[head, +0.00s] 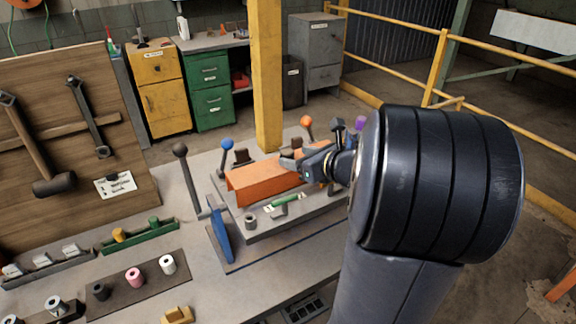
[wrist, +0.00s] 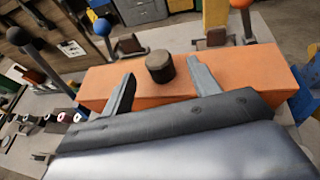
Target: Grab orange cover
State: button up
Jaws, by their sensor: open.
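The orange cover (head: 258,180) is a long box-like piece lying on a grey raised block on the bench. In the wrist view the cover (wrist: 240,72) spans the middle of the picture, with a dark round knob (wrist: 160,66) on its top. My gripper (head: 292,164) is over the right part of the cover. In the wrist view my gripper (wrist: 159,75) is open, with one finger on each side of the knob. I see a gap between each finger and the knob. Whether the fingers touch the cover's top I cannot tell.
Levers with a blue knob (head: 227,145), an orange knob (head: 306,122) and a black knob (head: 180,150) stand around the cover. A blue lever base (head: 221,235) is at front left. A yellow post (head: 267,80) rises behind the bench. A tool board (head: 70,130) stands left.

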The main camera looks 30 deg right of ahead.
aim_at(292, 155)
jog(key=p+x, duration=0.1)
jog(key=x, duration=0.3)
jog(key=shift+w+a+f, duration=0.1)
jog(key=shift+w+f, duration=0.05)
jog(key=shift+w, duration=0.2)
jog(key=c, duration=1.2)
